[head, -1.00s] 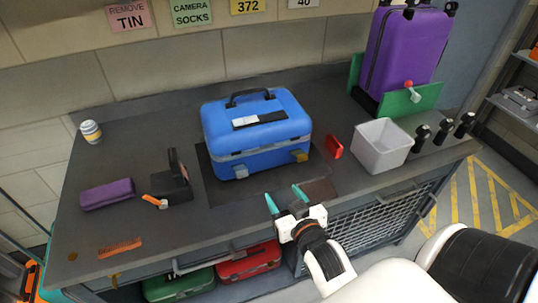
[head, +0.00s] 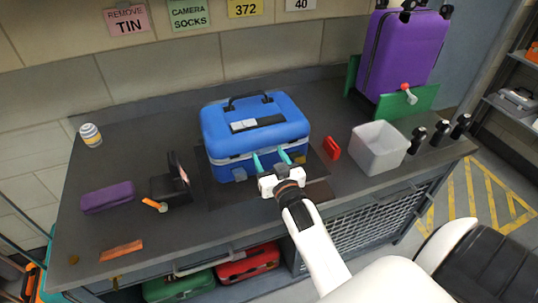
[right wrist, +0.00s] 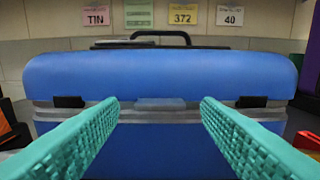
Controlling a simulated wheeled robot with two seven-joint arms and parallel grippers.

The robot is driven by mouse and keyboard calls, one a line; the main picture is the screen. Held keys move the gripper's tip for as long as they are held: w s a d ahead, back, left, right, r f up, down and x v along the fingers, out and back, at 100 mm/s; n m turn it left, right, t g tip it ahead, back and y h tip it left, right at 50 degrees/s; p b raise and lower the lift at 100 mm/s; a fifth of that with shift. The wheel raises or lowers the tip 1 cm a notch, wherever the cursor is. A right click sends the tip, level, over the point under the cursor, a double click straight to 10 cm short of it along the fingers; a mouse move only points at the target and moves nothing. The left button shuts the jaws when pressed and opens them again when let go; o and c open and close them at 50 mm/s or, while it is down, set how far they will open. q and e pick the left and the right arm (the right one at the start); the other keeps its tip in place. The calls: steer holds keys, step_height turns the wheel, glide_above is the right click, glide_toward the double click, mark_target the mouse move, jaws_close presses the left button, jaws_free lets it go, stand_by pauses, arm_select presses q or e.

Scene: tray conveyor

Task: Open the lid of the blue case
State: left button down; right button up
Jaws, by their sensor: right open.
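The blue case (head: 250,135) stands on a dark mat on the bench with its lid shut and its black handle (head: 248,97) on top. My right gripper (head: 270,158) is open and empty at the middle of the case's front. In the right wrist view, its teal fingers (right wrist: 160,118) point at the front below the lid (right wrist: 160,75), either side of a grey-blue centre plate (right wrist: 160,104). I cannot tell whether they touch.
A black stand (head: 168,187) and purple pouch (head: 108,196) lie left of the case. A red item (head: 331,148) and white bin (head: 379,149) stand right of it. A purple suitcase (head: 402,52) is at the back right. The bench front left of my gripper is mostly clear.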

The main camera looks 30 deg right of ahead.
steer(key=shift+w+d, duration=0.1)
steer(key=shift+w, duration=0.25)
